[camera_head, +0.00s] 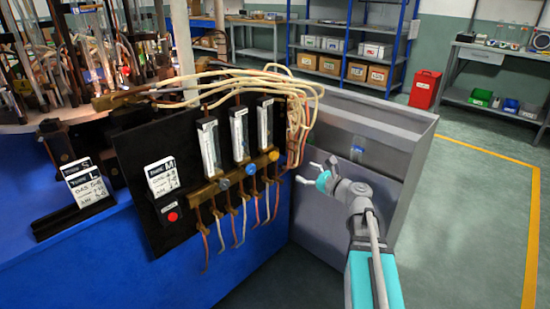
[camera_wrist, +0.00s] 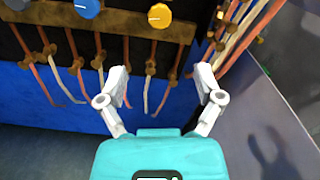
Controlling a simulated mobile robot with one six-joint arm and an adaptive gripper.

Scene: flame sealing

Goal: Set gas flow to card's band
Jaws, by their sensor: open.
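A black panel (camera_head: 155,145) carries three upright glass flow tubes, the left (camera_head: 209,146), middle (camera_head: 239,134) and right (camera_head: 264,123). On the brass bar below them are a grey knob (camera_head: 223,184), a blue knob (camera_head: 250,169) and a yellow knob (camera_head: 273,155). The wrist view shows the blue knob (camera_wrist: 87,7) and yellow knob (camera_wrist: 159,15) at the top. A card marked M (camera_head: 162,176) stands on the panel; its small print is hard to read. My gripper (camera_head: 305,171) is open and empty, right of the yellow knob and apart from it. Tube readings are too small to tell.
Cards marked S and L (camera_head: 84,182) stand in a black holder at left. A red button (camera_head: 172,216) sits below the M card. Hoses hang below the bar and bundle at the panel's right. A grey metal panel (camera_head: 340,150) stands behind my gripper.

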